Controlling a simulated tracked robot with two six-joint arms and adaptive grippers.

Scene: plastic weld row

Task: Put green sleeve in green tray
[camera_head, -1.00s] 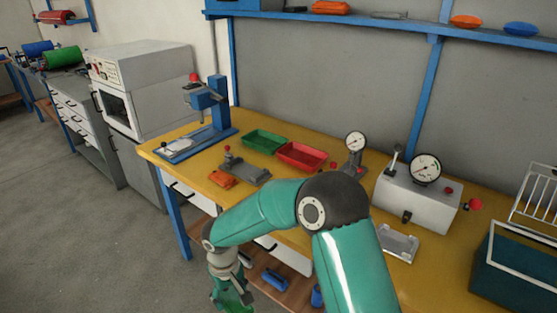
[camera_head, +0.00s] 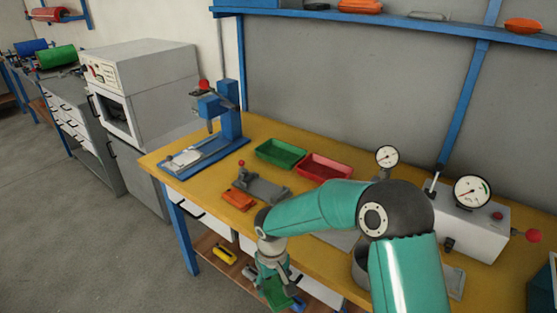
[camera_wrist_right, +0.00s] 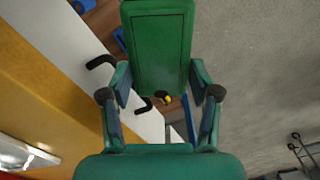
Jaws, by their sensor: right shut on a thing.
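The green tray (camera_head: 280,153) sits empty on the yellow bench, left of a red tray (camera_head: 325,168). My right gripper (camera_head: 272,275) hangs in front of the bench's front edge, lower than the bench top. It is shut on the green sleeve (camera_head: 276,293). In the right wrist view the green sleeve (camera_wrist_right: 158,45) is a flat-faced green piece held between the two fingers of the right gripper (camera_wrist_right: 160,85). The sleeve is clear of the tray. My left gripper is not in view.
A grey fixture (camera_head: 262,187) and an orange piece (camera_head: 239,199) lie between the bench's front edge and the green tray. A blue press (camera_head: 215,125) stands left of the tray. A gauge (camera_head: 387,157) stands to the right. A lower shelf (camera_head: 212,250) holds small items.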

